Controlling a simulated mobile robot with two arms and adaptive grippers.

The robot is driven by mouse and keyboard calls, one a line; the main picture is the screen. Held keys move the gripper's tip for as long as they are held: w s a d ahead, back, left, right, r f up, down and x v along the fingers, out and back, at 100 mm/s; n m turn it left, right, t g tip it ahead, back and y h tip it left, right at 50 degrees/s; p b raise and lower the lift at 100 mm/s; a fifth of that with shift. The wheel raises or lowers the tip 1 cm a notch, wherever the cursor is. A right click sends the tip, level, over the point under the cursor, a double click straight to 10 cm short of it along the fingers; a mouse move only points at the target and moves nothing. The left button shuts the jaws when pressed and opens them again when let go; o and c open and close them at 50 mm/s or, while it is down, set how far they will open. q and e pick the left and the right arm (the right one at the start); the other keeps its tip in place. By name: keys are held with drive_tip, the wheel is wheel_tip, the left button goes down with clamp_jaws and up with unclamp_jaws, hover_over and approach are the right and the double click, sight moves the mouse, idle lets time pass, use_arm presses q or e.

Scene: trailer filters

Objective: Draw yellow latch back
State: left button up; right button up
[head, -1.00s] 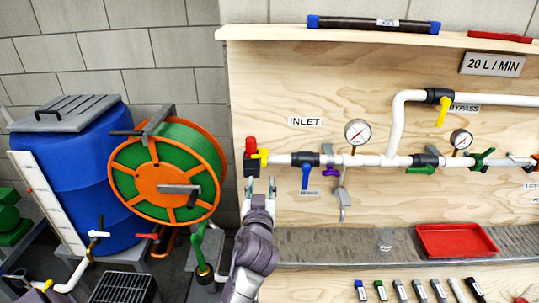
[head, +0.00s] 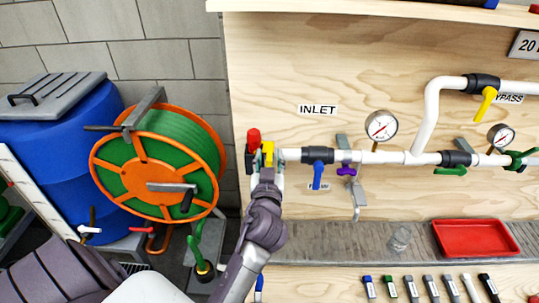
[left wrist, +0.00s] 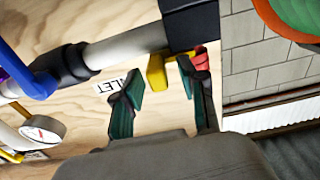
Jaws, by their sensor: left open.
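The yellow latch (head: 268,150) sits at the left end of the white pipe, on the black inlet fitting with the red cap (head: 254,137). In the left wrist view the latch (left wrist: 157,74) shows as a bent yellow piece under the black block (left wrist: 190,24). My left gripper (head: 267,172) is open, just below and in front of the latch. In the left wrist view its two green-padded fingers (left wrist: 161,88) stand apart, one on each side of the latch's near end. I cannot tell whether either finger touches it. My right gripper is not in view.
A blue-handled valve (head: 317,170) and a gauge (head: 382,126) are on the pipe to the right. An orange and green hose reel (head: 157,178) and a blue barrel (head: 76,140) stand left. A red tray (head: 474,239) lies on the ledge below.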

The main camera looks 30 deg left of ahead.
use_arm(q)
drive_tip(key=c, duration=0.6)
clamp_jaws()
